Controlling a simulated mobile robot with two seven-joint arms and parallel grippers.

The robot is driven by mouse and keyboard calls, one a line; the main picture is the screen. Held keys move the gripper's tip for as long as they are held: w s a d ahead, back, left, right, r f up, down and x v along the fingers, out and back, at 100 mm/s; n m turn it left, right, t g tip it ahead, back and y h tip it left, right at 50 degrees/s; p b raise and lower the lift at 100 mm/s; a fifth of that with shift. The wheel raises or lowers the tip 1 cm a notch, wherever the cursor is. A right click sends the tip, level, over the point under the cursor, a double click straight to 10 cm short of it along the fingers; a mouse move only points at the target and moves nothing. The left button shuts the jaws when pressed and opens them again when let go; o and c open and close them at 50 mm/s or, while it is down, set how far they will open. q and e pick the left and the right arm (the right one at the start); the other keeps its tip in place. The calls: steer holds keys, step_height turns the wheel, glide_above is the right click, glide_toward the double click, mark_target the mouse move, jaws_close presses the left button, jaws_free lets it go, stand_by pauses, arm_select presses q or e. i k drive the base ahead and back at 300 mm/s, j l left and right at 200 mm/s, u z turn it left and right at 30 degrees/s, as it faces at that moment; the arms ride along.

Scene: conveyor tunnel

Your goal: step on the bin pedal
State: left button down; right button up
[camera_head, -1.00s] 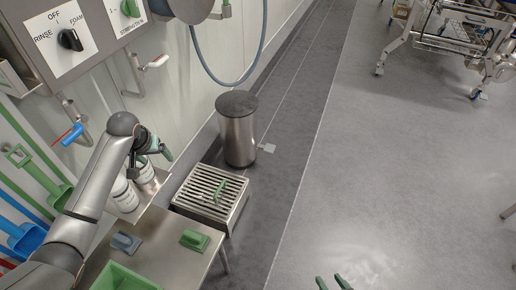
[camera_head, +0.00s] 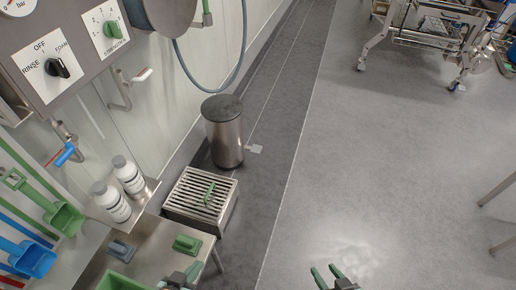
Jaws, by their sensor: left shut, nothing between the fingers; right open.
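The bin (camera_head: 224,132) is a steel cylinder with a dark, closed lid, standing on the floor by the wall. Its pedal (camera_head: 254,149) is a small pale plate low at its right side, just above the floor. My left gripper (camera_head: 179,277) is shut and empty at the bottom edge, over the right end of the steel table, well short of the bin. My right gripper (camera_head: 327,273) is open and empty over the floor at the bottom edge, to the right and well short of the pedal.
A slatted steel step (camera_head: 175,208) with a green tool (camera_head: 209,193) on it stands just in front of the bin. The steel table (camera_head: 150,250) holds brushes and a green tub. White bottles (camera_head: 128,175) stand on a shelf. The floor right of the pedal is clear.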

mark_target(256, 149)
steer(key=i+l, duration=0.1)
steer(key=l, duration=0.15)
steer(key=i+l, duration=0.1)
steer(key=l, duration=0.2)
steer(key=i+l, duration=0.45)
steer(key=i, duration=0.2)
steer(key=i+l+u, duration=0.1)
steer(key=i+l, duration=0.15)
steer(key=i, duration=0.25)
